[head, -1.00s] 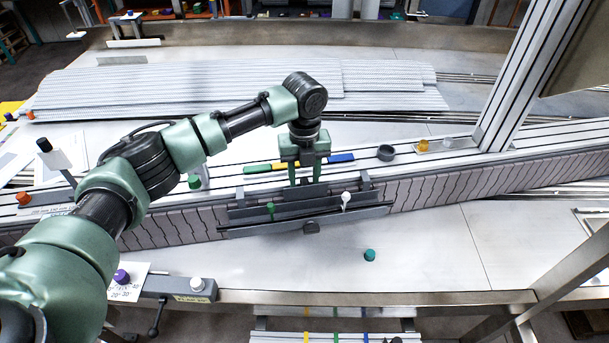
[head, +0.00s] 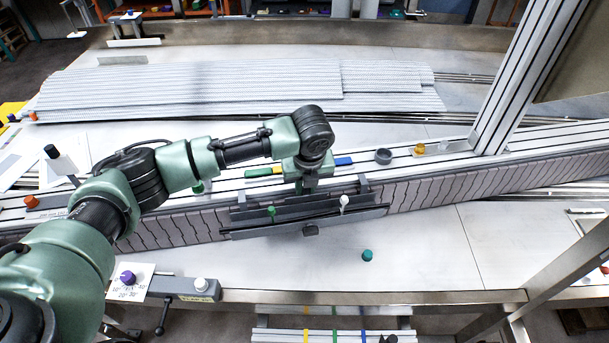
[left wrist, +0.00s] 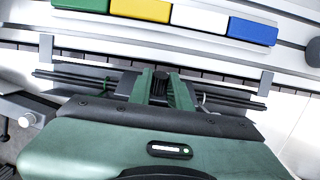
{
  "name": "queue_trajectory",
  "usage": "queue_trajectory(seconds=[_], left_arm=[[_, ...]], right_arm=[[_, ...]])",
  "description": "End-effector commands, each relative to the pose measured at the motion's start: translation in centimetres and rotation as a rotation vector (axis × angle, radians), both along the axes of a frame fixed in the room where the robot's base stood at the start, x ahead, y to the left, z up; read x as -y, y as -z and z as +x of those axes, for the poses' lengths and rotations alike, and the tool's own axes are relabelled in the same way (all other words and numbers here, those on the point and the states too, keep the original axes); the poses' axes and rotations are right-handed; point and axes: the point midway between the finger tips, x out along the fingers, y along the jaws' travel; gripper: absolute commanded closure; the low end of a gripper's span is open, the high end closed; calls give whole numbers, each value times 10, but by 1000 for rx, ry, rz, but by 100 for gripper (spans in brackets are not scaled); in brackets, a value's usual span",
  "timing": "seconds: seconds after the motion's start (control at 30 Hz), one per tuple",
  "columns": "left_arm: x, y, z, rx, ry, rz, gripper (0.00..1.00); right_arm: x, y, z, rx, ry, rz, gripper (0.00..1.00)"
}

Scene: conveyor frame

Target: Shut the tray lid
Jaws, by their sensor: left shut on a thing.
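The dark grey tray (head: 250,229) is mounted along the near side of the conveyor in the head view. A long dark plate, apparently its lid, lies along it, partly hidden by my gripper. My left gripper (head: 307,190) points down at the middle of this plate. In the left wrist view its two green fingers (left wrist: 160,82) are shut on a black knob (left wrist: 159,88) between them. Grey end brackets stand at both sides of the tray. The exact lid angle is hard to tell. My right gripper is not in view.
Green, yellow, white and blue blocks (left wrist: 252,31) lie in a row on the rail just behind the tray. A green peg (head: 271,211) and a white peg (head: 344,202) stand at the tray's front.

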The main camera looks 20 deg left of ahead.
Motion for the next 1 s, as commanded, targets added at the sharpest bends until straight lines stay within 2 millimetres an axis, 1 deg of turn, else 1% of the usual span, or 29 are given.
queue_trajectory(seconds=[0.03,0.1,0.4,0.67,1.0], left_arm=[[2,-5,-5,35,5,19,100],[5,-5,-9,94,6,50,100],[15,5,-25,346,5,180,100],[21,17,-38,563,3,296,100],[26,34,-49,822,0,433,100]], right_arm=[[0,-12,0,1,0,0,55],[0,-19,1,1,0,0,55],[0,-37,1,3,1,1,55],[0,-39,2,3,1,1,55],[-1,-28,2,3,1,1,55]])
